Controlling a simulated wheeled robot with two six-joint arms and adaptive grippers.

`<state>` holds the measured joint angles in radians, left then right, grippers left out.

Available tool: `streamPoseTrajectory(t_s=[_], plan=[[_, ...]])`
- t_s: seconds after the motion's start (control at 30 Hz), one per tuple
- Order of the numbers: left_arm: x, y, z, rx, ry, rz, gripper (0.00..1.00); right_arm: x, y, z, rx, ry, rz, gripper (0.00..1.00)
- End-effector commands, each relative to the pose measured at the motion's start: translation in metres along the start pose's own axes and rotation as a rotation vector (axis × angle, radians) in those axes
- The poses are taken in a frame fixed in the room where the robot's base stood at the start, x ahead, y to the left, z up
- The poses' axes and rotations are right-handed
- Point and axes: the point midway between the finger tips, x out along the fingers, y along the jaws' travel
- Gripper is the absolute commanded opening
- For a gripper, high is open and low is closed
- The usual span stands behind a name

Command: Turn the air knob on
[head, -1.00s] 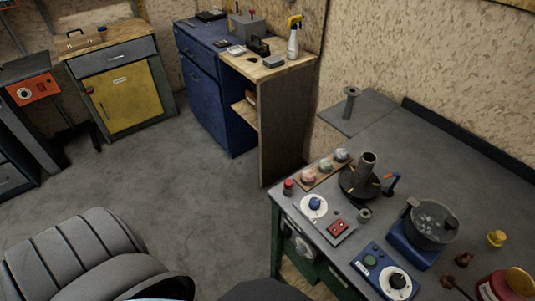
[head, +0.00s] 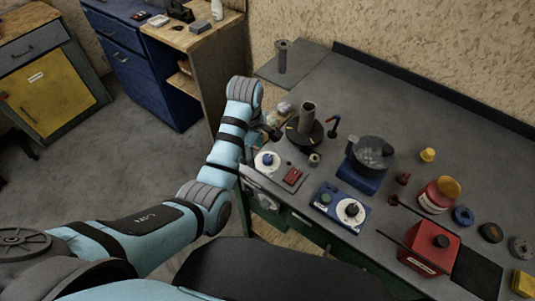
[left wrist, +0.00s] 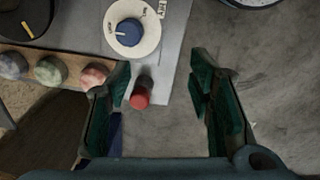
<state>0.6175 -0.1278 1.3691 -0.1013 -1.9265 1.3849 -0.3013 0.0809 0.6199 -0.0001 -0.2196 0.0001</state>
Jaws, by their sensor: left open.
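A blue knob on a round white dial (head: 267,160) sits on the grey control panel at the bench's left corner. The same blue knob (left wrist: 128,33) shows at the top of the left wrist view. A red-capped knob on a grey stem (left wrist: 140,94) is at the panel's edge. My left gripper (left wrist: 158,70) is open. Its fingers are on either side of the red knob, nearer the left finger; contact cannot be told. In the head view, my arm hides the red knob. My right gripper is not in view.
A red switch (head: 292,178), a blue box with a white dial (head: 342,209), a dark round stand with a post (head: 305,130) and a pot (head: 371,152) stand close by. Several coloured balls lie on a strip (left wrist: 48,72). The bench's back middle (head: 400,115) is clear.

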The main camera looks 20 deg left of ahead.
Motion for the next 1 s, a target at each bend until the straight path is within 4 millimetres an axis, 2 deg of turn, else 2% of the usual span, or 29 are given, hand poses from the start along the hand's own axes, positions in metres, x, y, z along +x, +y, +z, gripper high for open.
streamPoseTrajectory(t_s=[0.03,0.1,0.2,0.3,0.43,0.53,0.7,0.8,1.0], plan=[[-0.016,0.015,0.006,-0.058,-0.004,-0.009,0.48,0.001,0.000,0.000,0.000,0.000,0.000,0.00],[-0.036,0.030,0.012,-0.148,-0.003,-0.030,0.48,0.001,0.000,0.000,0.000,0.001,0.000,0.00],[-0.059,0.044,0.019,-0.243,0.004,-0.053,0.48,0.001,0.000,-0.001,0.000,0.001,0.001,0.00],[-0.062,0.048,0.022,-0.288,0.010,-0.065,0.48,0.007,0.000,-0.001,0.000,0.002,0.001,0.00],[-0.034,0.046,0.022,-0.292,0.010,-0.067,0.48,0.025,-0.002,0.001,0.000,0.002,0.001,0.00],[-0.009,0.043,0.022,-0.291,0.010,-0.070,0.48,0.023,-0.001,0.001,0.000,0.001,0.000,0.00],[0.040,0.041,0.022,-0.289,0.009,-0.067,0.48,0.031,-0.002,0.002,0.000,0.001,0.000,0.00],[0.061,0.040,0.022,-0.289,0.009,-0.066,0.48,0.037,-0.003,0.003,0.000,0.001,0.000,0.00],[0.076,0.039,0.022,-0.289,0.008,-0.063,0.48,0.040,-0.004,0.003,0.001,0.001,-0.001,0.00]])
